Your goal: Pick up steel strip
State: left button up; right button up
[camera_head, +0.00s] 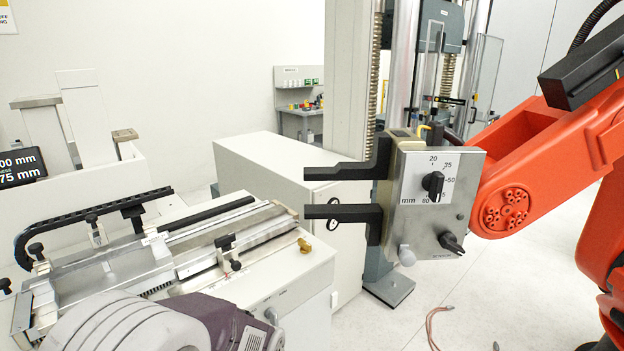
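My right gripper (305,193), on the orange arm from the right, has two long black fingers pointing left. They are wide apart with nothing between them, so it is open. It hangs in the air to the right of a long metal measuring bench (110,268), near its far right end. I cannot clearly pick out a separate steel strip; long bright metal surfaces (240,236) run along the bench, and I cannot tell whether one is the strip. A grey and dark purple rounded part at the bottom hides the bench's near side. My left gripper does not show.
Beyond the fingers stands a white cabinet (262,160). A tall frame with screw columns (403,75) rises behind the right gripper. A curved black cable guide (95,210) runs over the bench. A display (20,166) stands at the left edge. A cable (432,325) lies on the open floor.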

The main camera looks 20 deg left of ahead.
aim_at(58, 274)
jog(key=i+l+u, duration=0.1)
jog(key=u, duration=0.35)
jog(key=l+u, duration=0.1)
jog(key=u, duration=0.4)
jog(key=i+l+u, duration=0.1)
jog(key=u, duration=0.35)
jog(key=l+u, duration=0.2)
jog(key=u, duration=0.25)
jog(key=l+u, duration=0.15)
jog(key=u, duration=0.35)
jog(key=l+u, duration=0.15)
jog(key=u, duration=0.3)
jog(key=k+l+u, duration=0.1)
jog(key=u, duration=0.35)
